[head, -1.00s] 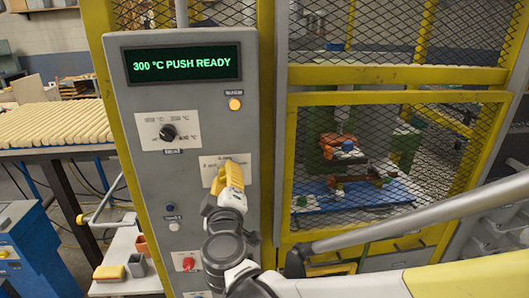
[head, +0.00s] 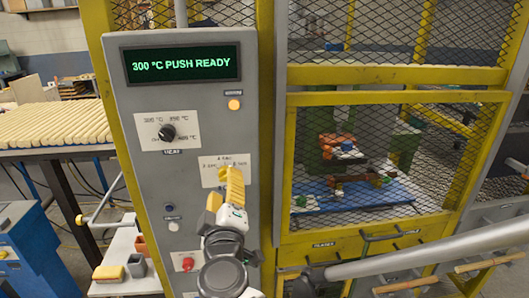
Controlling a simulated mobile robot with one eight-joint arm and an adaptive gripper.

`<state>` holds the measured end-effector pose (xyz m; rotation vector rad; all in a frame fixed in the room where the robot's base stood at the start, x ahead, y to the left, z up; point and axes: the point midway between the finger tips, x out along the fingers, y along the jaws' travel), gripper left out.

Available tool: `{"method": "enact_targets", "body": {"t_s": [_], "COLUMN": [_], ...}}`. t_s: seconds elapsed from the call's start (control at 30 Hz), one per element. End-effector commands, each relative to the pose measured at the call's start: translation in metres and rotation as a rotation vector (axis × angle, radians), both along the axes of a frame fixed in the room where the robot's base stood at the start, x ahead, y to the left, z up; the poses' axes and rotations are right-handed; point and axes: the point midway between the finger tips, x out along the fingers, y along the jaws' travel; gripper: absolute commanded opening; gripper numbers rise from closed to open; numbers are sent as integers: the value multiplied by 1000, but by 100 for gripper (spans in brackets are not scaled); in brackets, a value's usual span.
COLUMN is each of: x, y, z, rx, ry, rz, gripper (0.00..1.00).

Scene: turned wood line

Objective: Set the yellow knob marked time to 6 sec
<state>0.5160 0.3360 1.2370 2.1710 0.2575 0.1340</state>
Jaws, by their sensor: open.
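The grey control panel (head: 152,105) stands in front of me, with a white dial plate (head: 241,160) in its middle right. Its small print is only partly legible. A small yellow part at the plate, which looks like the time knob (head: 222,174), is mostly hidden behind my gripper, so its setting cannot be read. My gripper (head: 226,189) has yellow fingers and is open just in front of this plate. I cannot tell whether a finger touches the knob. The display (head: 183,65) reads "300 °C PUSH READY".
A black heat knob (head: 167,132) sits higher left. An orange lamp (head: 234,104), a dark blue button (head: 169,209) and a red knob (head: 187,264) are also on the panel. A yellow-framed mesh cage (head: 288,150) stands at right, a table of wooden pieces (head: 55,124) at left.

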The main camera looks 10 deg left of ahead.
Motion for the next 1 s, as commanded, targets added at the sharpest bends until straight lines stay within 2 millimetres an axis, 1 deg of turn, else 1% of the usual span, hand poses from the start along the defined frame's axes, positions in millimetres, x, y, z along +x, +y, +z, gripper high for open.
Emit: {"method": "enact_targets", "body": {"t_s": [0.03, 0.1, 0.2, 0.3, 0.4, 0.5, 0.77, 0.87, 0.97, 1.0], "x": [-13, -28, -47, -60, -67, -70, -69, -61, -45, -38], "y": [-2, -5, -10, -13, -16, -17, -18, -34, -80, -106], "z": [0, 0, 0, 0, 0, 0, 0, -4, -17, -25], "rx": [0, 0, 0, 0, 0, 0, 1, 10, 36, 55], "ry": [0, 0, 0, 0, -1, -1, 2, 33, 125, 180], "rz": [5, 5, 5, 4, 1, 1, -2, -38, -133, -187], "gripper": [53, 53, 53, 53, 53, 53, 53, 53, 53, 53]}}
